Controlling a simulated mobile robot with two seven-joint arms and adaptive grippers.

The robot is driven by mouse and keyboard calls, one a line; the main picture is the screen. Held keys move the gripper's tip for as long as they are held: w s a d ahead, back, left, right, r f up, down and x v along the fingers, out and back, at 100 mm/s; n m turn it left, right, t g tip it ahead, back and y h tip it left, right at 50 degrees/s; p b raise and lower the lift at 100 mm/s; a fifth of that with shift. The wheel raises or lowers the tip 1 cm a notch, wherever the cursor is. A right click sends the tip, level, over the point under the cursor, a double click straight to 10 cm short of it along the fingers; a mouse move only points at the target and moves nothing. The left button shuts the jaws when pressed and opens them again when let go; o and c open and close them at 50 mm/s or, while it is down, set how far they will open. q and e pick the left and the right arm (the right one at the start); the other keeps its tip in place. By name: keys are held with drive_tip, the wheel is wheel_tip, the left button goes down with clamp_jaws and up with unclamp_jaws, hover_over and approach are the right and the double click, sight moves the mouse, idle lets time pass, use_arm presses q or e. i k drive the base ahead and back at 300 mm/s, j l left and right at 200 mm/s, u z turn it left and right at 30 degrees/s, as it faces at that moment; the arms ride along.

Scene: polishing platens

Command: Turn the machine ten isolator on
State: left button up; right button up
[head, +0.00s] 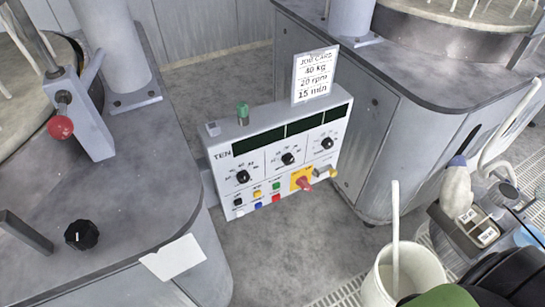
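The machine ten control panel (262,165) stands in the middle of the head view, with the word TEN at its upper left. The isolator (303,182) is a red rotary handle on a yellow plate at the panel's lower right. Its exact switch position is too small to read. A small pale cylinder (322,171) with a reddish end sits just right of it. Several coloured buttons and three black knobs share the panel, below dark, blank displays. Neither of my grippers can be made out in this view.
A job card (315,75) stands above the panel. A grey bench (120,215) with a red-knobbed lever (61,127) is at left, another machine (375,130) at right. A white bucket (411,268) with a stick stands at lower right. Floor (275,245) before the panel is clear.

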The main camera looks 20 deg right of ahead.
sight(302, 182)
drive_tip(key=z, duration=1)
